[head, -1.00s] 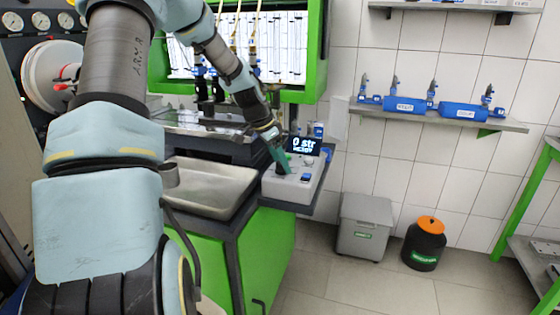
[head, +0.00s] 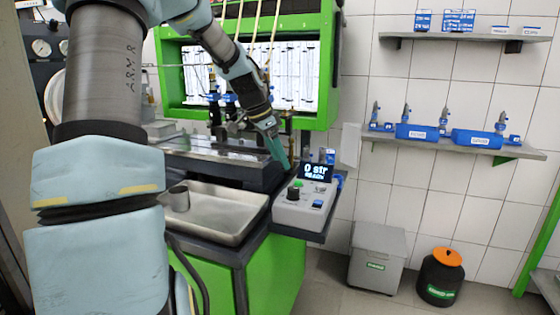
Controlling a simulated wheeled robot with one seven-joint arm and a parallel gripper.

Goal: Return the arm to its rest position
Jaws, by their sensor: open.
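My arm reaches from the lower left up and over toward the bench, with its end pointing down. My gripper (head: 283,160) has green fingers and hangs just behind and left of the grey control box (head: 299,212), apart from its knobs. Nothing shows held in it. The gap between the fingers is hard to see from this side. The control box has a green knob, a black knob, a blue button and a small display (head: 316,172) reading "0 str" with a second line below.
A metal tray (head: 237,222) with a small metal cup (head: 178,198) sits left of the box. A green-framed test cabinet (head: 327,70) stands behind. Wall shelves (head: 385,140) hold blue bins. A grey bin (head: 377,258) and a black canister (head: 440,278) stand on the floor at right.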

